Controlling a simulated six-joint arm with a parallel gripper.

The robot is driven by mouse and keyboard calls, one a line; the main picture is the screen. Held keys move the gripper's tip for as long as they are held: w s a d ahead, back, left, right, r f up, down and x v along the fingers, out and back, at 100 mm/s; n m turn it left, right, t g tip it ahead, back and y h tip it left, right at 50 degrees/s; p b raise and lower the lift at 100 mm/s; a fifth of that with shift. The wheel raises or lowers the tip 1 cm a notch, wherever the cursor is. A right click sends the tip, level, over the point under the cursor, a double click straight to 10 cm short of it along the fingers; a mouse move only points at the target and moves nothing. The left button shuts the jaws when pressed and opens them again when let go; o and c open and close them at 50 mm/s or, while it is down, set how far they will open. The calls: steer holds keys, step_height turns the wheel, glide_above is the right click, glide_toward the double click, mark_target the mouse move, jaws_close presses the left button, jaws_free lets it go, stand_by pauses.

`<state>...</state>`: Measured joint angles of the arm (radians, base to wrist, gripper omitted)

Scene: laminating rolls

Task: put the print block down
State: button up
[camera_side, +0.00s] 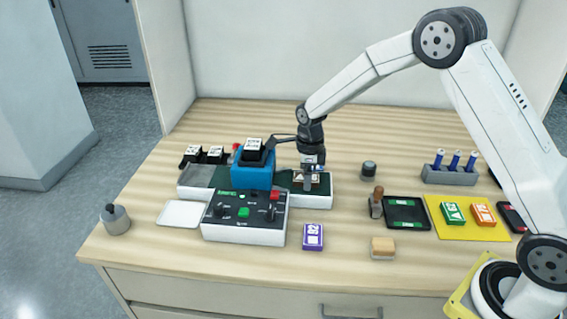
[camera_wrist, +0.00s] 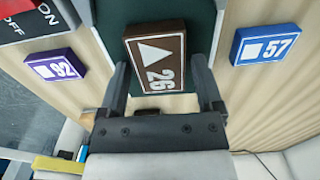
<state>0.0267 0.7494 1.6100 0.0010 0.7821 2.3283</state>
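The print block is brown, with a white triangle and the number 26 on its face, and lies under my gripper in the wrist view (camera_wrist: 156,55). The green bed (camera_wrist: 200,28) shows around the block in the wrist view.
The blue press (camera_side: 252,175) and control box (camera_side: 243,224) stand just left of my gripper. A purple block (camera_side: 313,237) lies in front; a blue 57 block (camera_wrist: 265,44) lies beside the bed. A dark cylinder (camera_side: 369,170), stamp (camera_side: 376,203) and yellow mat (camera_side: 475,232) are to the right.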

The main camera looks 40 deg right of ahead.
steer(key=shift+o, duration=0.5)
steer(key=shift+r, duration=0.1)
step_height(320, 180, up, 12)
stand_by(0.5)
steer(key=shift+s, duration=0.1)
stand_by(0.4)
steer(key=s+f+n+t, duration=0.1)
steer(key=s+f+n, duration=0.2)
steer(key=s+n, duration=0.7)
steer(key=s+a+f+n+t, duration=0.1)
steer(key=s+f+n, duration=0.2)
steer(key=s+n, duration=0.8)
steer(key=shift+s+a+n+t, duration=0.15)
steer(key=shift+s+n+t, duration=0.15)
steer(key=shift+n, duration=2.7)
